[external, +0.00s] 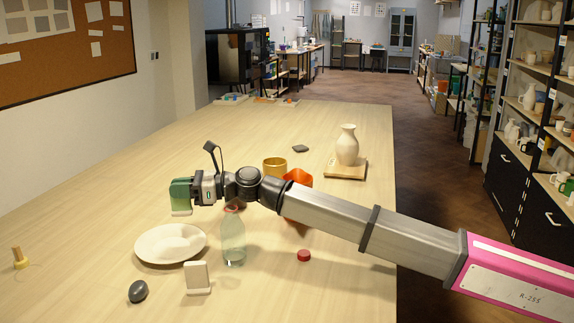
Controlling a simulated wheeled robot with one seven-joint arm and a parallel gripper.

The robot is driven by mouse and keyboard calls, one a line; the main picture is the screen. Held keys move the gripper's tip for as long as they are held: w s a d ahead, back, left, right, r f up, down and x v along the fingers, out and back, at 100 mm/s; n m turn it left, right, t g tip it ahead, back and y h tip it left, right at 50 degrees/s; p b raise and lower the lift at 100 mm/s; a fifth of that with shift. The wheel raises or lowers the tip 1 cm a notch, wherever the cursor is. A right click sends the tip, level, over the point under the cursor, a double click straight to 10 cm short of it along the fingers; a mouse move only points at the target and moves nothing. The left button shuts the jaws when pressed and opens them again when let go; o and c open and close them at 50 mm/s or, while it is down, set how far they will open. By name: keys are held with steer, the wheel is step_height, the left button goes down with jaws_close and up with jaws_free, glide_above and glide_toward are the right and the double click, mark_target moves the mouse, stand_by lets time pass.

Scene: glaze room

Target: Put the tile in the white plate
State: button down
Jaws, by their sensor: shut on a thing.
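The white plate (152,246) is a shallow round dish on the near left of the table. Another cream tile-like piece (197,277) stands upright on the table in front of the plate.
A clear bottle (233,243) stands just right of the plate, under my arm.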

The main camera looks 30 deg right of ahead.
mark_target(182, 209)
steer(key=shift+f, duration=3.35)
steer(key=shift+f, duration=0.4)
steer(key=shift+f, duration=0.1)
steer(key=c, duration=1.1)
jaws_free()
steer(key=shift+r, duration=0.45)
steer(key=v, duration=0.7)
steer(key=shift+d, duration=0.25)
